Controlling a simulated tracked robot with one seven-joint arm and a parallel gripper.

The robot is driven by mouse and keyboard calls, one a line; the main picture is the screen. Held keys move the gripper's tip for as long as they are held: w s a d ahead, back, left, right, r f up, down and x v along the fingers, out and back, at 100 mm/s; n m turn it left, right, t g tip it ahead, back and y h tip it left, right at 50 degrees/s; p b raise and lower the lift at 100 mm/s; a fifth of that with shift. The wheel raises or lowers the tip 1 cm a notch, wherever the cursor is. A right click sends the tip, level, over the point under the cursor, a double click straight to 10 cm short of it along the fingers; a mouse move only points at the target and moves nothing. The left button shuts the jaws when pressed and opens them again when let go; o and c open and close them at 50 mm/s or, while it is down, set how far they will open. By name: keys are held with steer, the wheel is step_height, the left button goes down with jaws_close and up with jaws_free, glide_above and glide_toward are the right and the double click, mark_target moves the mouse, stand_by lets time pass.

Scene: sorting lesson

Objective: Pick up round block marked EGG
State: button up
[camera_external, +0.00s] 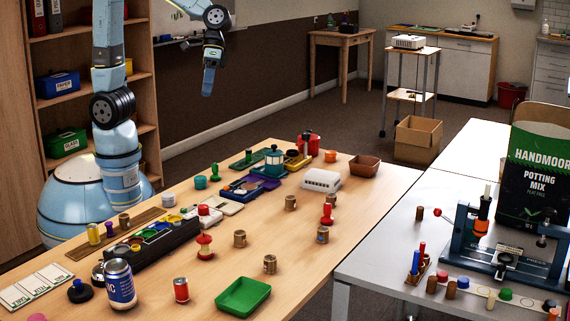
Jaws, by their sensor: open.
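Several small round wooden blocks stand on the wooden table: one at the front (270,264), one left of it (240,239), one to the right (323,235), one in the middle (291,202), and one farther back (331,200). Some carry marks on their sides, too small to read, so I cannot tell which one says EGG. My gripper (208,88) hangs high above the far left side of the table, open and pointing down, well apart from all blocks. Nothing shows between its fingers, though they are small in this view.
A green tray (243,297) lies at the front edge. A dark organiser (150,245) lies left. A grey table (400,270) stands right.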

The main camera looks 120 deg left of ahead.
steer(key=w+a+f+n+t+h, duration=0.1)
steer(key=w+a+f+n+h, duration=0.3)
steer(key=w+a+f, duration=0.5)
steer(key=w+a+f+n+t+h, duration=0.1)
steer(key=w+a+f+n+h, duration=0.1)
steer(key=w+a+f+n, duration=0.75)
steer(key=t+h, duration=0.2)
glide_toward(291, 197)
steer(key=shift+n, duration=0.35)
steer(key=d+f, duration=0.1)
steer(key=d, duration=0.1)
steer(key=w+d+f, duration=0.1)
steer(key=d, duration=0.1)
steer(key=shift+f, duration=0.35)
steer(key=shift+w+x, duration=0.1)
steer(key=shift+x, duration=1.3)
steer(key=shift+w+x, duration=0.15)
steer(key=shift+x, duration=1.25)
steer(key=shift+a, duration=0.1)
steer(key=c, duration=1)
steer(key=shift+r, duration=0.1)
